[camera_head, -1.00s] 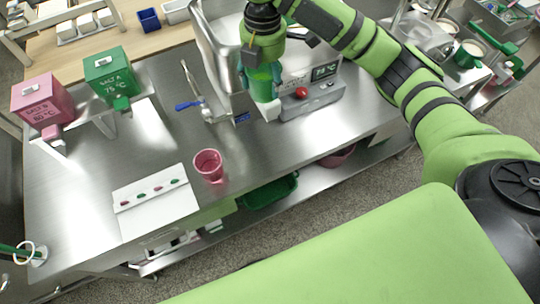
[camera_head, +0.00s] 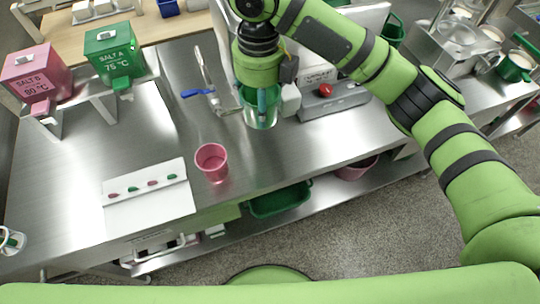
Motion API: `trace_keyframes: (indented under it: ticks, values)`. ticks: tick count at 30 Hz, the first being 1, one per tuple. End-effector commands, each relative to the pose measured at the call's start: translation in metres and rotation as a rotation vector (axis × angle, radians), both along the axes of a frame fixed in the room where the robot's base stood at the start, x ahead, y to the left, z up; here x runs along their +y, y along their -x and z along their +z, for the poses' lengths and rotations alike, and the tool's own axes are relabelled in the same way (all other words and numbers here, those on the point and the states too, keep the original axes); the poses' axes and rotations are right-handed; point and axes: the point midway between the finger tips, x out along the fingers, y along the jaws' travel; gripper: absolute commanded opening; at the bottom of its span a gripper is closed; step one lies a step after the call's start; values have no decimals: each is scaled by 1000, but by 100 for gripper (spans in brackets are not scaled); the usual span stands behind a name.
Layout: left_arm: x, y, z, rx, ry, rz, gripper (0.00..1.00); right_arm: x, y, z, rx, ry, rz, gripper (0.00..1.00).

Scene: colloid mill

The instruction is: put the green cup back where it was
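The green cup (camera_head: 262,120) is see-through and upright, near the middle of the steel table, in front of the mill. My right gripper (camera_head: 260,102) points down at it from above, its fingers on the cup's sides, and looks shut on it. I cannot tell whether the cup's bottom touches the table. The gripper and wrist hide the cup's rim and part of the mill behind. My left gripper is not in view.
A pink cup (camera_head: 212,163) stands to the left, near a white card (camera_head: 150,200) with small red and green pieces. Pink (camera_head: 38,75) and green (camera_head: 112,52) dispensers stand at the back left. A blue-handled valve (camera_head: 198,93) is left of my gripper.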

Motion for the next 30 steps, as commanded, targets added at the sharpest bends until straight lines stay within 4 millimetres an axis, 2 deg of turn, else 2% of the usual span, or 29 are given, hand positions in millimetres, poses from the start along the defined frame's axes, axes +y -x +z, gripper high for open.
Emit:
trace_keyframes:
  ticks: [3, 12, 15, 23, 30]
  values:
    - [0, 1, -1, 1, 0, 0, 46, 1, 3, -25, 10, -1, 8, 29]
    - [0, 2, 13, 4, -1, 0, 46, -1, 2, -101, 7, 2, 5, 29]
    - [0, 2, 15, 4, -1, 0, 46, 0, 2, -120, 5, 1, 5, 29]
    - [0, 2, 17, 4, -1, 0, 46, 0, 1, -142, 3, 1, 6, 29]
    - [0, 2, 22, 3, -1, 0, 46, -1, 1, -173, 3, 1, 4, 29]
